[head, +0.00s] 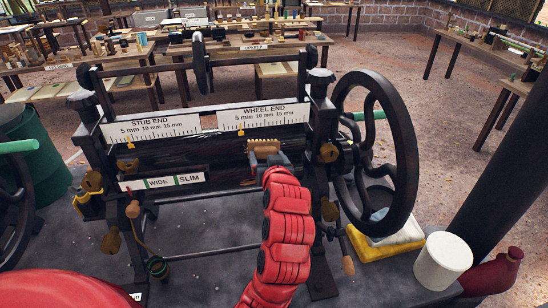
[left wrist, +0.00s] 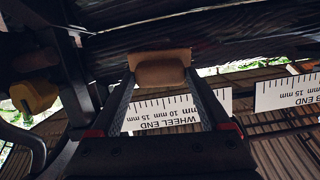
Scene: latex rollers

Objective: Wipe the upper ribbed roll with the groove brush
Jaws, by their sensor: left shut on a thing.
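The rolling machine stands in the middle of the head view, with its dark upper ribbed roll (head: 185,150) lying across it below the two white scales. My left gripper (head: 268,163) is at the wheel end of the roll, shut on the groove brush (head: 264,146). In the left wrist view the fingers (left wrist: 160,90) pinch the brush's tan wooden block (left wrist: 160,72). Dark ribbed roll surface (left wrist: 235,30) lies just beyond the block. The bristles are mostly hidden, and I cannot tell whether they touch the roll. My right gripper is not in view.
A large black handwheel (head: 405,150) stands right of the machine. A white tub (head: 442,260), yellow cloth (head: 385,243) and red jug (head: 492,272) sit at right. A green drum (head: 40,160) is at left. The WIDE/SLIM label (head: 160,182) sits below the roll.

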